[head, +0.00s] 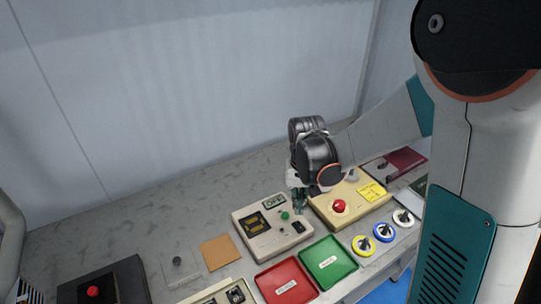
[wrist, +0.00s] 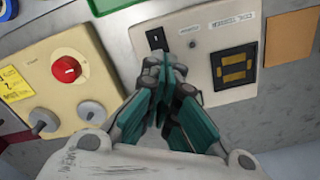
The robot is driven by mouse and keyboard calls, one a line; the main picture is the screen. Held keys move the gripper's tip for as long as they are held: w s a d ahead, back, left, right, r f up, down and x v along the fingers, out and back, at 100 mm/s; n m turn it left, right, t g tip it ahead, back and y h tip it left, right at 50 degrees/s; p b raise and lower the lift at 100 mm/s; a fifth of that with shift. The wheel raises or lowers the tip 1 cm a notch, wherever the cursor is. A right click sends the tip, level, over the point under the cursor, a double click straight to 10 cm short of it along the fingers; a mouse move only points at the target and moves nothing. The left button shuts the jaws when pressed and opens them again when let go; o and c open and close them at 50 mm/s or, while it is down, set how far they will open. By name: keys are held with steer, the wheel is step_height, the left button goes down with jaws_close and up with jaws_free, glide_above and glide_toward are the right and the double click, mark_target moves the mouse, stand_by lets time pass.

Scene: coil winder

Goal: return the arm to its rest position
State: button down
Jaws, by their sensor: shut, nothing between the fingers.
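My arm reaches in from the right in the head view, with its dark wrist joints (head: 318,160) bent down over the worktop. My gripper (head: 300,208) points down at the right edge of the cream control box (head: 268,238), which has a small display, a green button, a black switch and an OFF sign. In the wrist view my gripper (wrist: 165,62) has its teal fingers together, with nothing between them. The fingertips lie over the control box (wrist: 205,85), near its black switch (wrist: 156,38). I cannot tell whether they touch it.
A yellow-beige box (head: 350,207) with a red knob stands to the right. Red (head: 286,282) and green (head: 328,262) trays lie in front, with several coloured spools (head: 383,232) to their right. A black box (head: 105,284) with a red button is at left. The worktop behind is clear.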

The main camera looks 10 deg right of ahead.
steer(key=s+r+n+t, duration=0.2)
steer(key=s+r+t, duration=0.5)
steer(key=s+r, duration=0.8)
steer(key=shift+r, duration=0.7)
